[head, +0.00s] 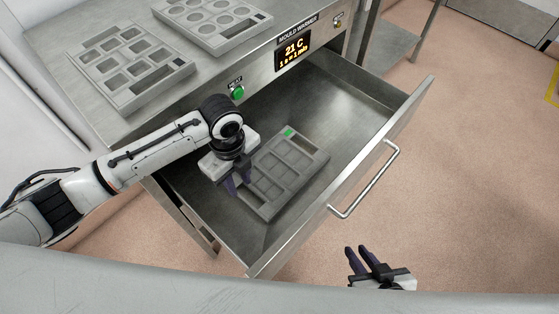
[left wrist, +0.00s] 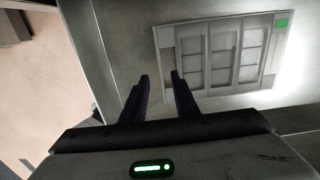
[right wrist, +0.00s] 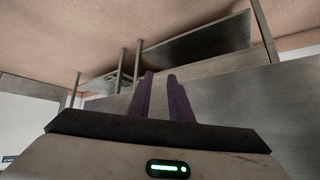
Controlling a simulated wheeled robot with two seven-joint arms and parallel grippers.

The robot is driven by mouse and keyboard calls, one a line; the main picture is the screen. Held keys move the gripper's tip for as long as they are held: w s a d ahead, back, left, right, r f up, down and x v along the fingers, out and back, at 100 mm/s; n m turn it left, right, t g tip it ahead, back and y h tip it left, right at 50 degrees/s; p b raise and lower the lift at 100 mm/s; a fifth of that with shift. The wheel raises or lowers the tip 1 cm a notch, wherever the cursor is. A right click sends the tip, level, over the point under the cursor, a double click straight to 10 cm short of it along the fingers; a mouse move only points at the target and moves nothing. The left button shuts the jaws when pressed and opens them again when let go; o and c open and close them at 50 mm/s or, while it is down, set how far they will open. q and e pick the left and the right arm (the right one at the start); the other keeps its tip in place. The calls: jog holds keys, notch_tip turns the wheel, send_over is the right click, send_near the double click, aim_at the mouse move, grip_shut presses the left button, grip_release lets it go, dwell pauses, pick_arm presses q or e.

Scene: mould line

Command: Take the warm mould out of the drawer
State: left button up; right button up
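The grey mould (head: 270,180) with rectangular cavities and a green patch at its far end lies in the open drawer (head: 343,92). It also shows in the left wrist view (left wrist: 222,92), right of centre. My left gripper (head: 238,190) points down into the drawer at the mould's near-left end. Its fingers (left wrist: 160,77) are apart with nothing between them, one on each side of the line of the mould's edge. I cannot tell whether they touch it. My right gripper (head: 358,250) is outside the drawer, over the floor, its fingers (right wrist: 160,76) apart and empty.
Two more moulds, one with square cavities (head: 130,66) and one with round cavities (head: 214,22), lie on the warmer's top. The display (head: 293,50) reads 21 C, with a green button (head: 237,91) beside it. The drawer handle (head: 366,184) faces open floor.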

aim_at(245, 200)
pick_arm(q)
jog(key=shift+s+f, duration=0.15)
jog(key=shift+f, duration=0.4)
jog(key=shift+s+f, duration=0.15)
jog(key=shift+f, duration=0.4)
jog(key=f, duration=0.5)
jog(key=shift+d+f, duration=0.3)
jog(key=shift+w, duration=0.1)
grip_shut()
